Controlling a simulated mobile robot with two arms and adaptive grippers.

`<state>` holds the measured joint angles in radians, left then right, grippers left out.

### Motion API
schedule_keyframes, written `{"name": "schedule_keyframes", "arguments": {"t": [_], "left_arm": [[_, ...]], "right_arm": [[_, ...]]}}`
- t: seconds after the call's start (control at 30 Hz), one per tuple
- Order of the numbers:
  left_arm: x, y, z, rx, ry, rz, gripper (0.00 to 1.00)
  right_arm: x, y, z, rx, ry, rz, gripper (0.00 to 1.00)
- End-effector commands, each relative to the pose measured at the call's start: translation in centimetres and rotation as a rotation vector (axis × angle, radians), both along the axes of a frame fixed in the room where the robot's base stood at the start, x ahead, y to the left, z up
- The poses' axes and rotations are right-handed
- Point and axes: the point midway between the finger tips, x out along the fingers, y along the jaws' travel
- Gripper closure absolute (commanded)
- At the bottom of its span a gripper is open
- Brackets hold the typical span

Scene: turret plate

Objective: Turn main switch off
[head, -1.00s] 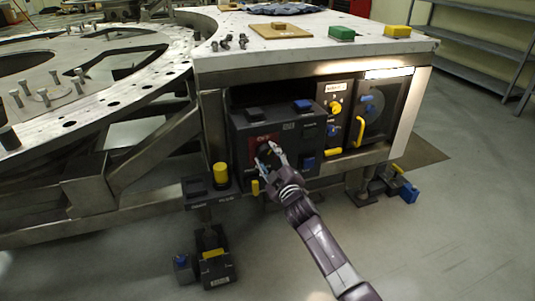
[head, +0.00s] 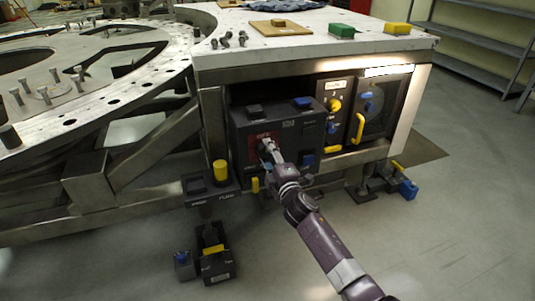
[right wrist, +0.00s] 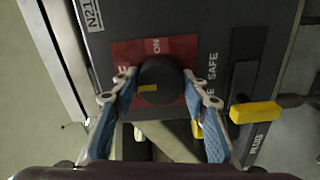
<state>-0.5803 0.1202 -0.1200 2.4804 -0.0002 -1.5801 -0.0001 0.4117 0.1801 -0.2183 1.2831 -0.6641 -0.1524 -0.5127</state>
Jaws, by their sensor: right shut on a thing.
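The main switch is a black round knob (right wrist: 160,72) on a red plate (right wrist: 126,53) in the right wrist view. The plate carries an ON mark, and the knob has a small yellow mark on its face. The red plate (head: 253,147) also shows on the front of a dark control box (head: 285,127) in the head view. My right gripper (head: 267,148) is at this plate and mostly covers the knob. In the right wrist view its fingers (right wrist: 159,87) are shut on the knob from both sides. My left gripper is not in view.
A yellow handle (right wrist: 255,112) sticks out close to the right finger. More panels with a yellow knob (head: 334,105) and a yellow handle (head: 358,129) stand right of the box. The metal table top (head: 330,45) overhangs above.

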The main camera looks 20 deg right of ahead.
Motion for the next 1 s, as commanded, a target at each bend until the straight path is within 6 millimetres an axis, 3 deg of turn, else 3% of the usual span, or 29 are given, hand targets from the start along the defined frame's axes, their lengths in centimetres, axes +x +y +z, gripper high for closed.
{"name": "schedule_keyframes", "arguments": {"t": [0.4, 0.43, 0.57, 1.0], "left_arm": [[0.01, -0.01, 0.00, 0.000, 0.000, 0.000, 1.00], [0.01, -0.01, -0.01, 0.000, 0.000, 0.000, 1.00], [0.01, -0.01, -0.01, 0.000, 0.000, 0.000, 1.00], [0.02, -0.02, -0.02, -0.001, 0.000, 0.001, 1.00]], "right_arm": [[-0.01, 0.04, -0.07, -0.011, 0.001, 0.000, 0.83], [-0.01, 0.04, -0.07, -0.011, 0.001, 0.000, 0.56], [-0.01, 0.03, -0.07, -0.009, 0.001, 0.000, 0.41], [-0.90, -0.11, -0.13, -0.009, 0.001, -0.001, 0.41]]}}
